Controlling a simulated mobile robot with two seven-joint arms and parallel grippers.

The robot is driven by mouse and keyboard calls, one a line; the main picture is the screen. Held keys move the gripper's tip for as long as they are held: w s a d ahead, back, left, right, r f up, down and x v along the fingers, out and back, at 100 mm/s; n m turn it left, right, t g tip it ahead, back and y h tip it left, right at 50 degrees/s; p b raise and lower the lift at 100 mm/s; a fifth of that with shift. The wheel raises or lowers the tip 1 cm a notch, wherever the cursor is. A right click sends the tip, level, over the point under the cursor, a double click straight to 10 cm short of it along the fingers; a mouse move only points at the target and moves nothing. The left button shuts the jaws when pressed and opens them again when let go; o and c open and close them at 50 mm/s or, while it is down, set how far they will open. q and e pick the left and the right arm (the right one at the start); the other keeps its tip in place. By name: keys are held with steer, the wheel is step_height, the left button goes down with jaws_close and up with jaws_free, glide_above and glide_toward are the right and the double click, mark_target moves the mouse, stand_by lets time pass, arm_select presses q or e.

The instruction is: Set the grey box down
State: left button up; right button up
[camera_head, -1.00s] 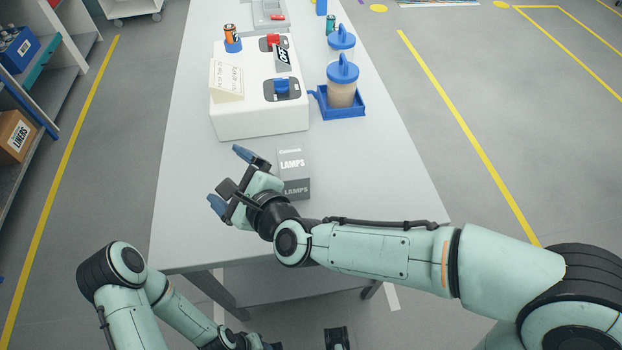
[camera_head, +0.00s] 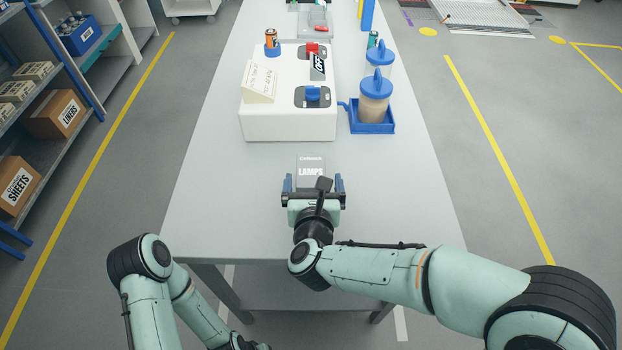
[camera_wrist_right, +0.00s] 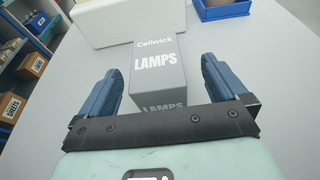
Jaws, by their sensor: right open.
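The grey box (camera_head: 311,168), labelled LAMPS, stands on the light grey table (camera_head: 210,215) near its front part. In the right wrist view the grey box (camera_wrist_right: 160,70) lies between and ahead of the two blue fingers, with a gap visible on each side. My right gripper (camera_head: 313,184) is open around the near end of the box; its fingers also show in the right wrist view (camera_wrist_right: 168,85). The lower front of the box is hidden by the gripper in the head view. My left arm is at the lower left, and its gripper's fingers cannot be made out.
A white case (camera_head: 289,120) with a card, switches and a battery stands behind the box. Blue-lidded jars (camera_head: 375,100), one in a blue tray (camera_head: 373,129), stand at the right. The table is clear on both sides of the box. Shelves (camera_head: 60,130) stand at the left.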

mark_target(311, 172)
steer(key=x, duration=0.1)
steer(key=p+x, duration=0.1)
steer(key=x, duration=0.3)
steer(key=shift+w+a+f, duration=0.1)
steer(key=shift+a+f, duration=0.2)
steer(key=shift+r, duration=0.15)
steer(key=c, duration=1.4)
